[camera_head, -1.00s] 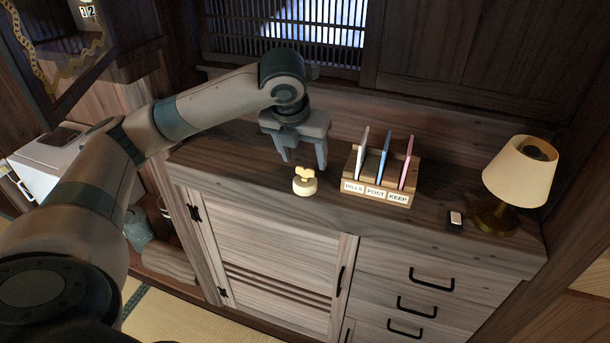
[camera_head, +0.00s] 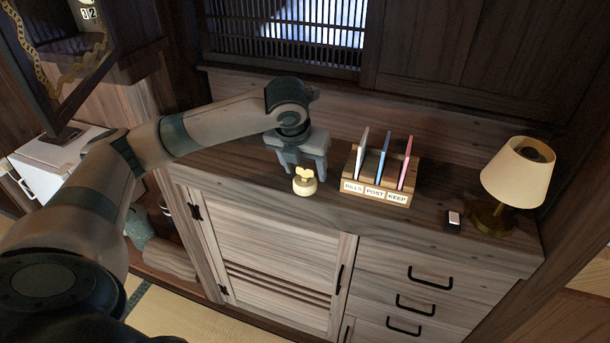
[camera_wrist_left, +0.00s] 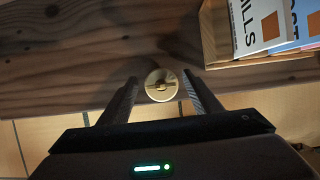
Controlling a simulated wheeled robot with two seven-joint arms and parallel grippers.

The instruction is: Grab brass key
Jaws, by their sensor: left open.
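The brass key (camera_head: 305,173) stands upright in a small round pale holder (camera_head: 305,187) on the cabinet top, left of the letter rack. In the left wrist view the key (camera_wrist_left: 161,85) is seen from above as a thin piece on the round holder. My left gripper (camera_head: 308,175) is open and points down just behind and above the key. In the wrist view its two fingers (camera_wrist_left: 163,88) lie on either side of the key and holder, with gaps on both sides. My right gripper is not in view.
The wooden letter rack (camera_head: 375,193) with several upright envelopes stands close to the right of the key. The cabinet's front edge is near the holder.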

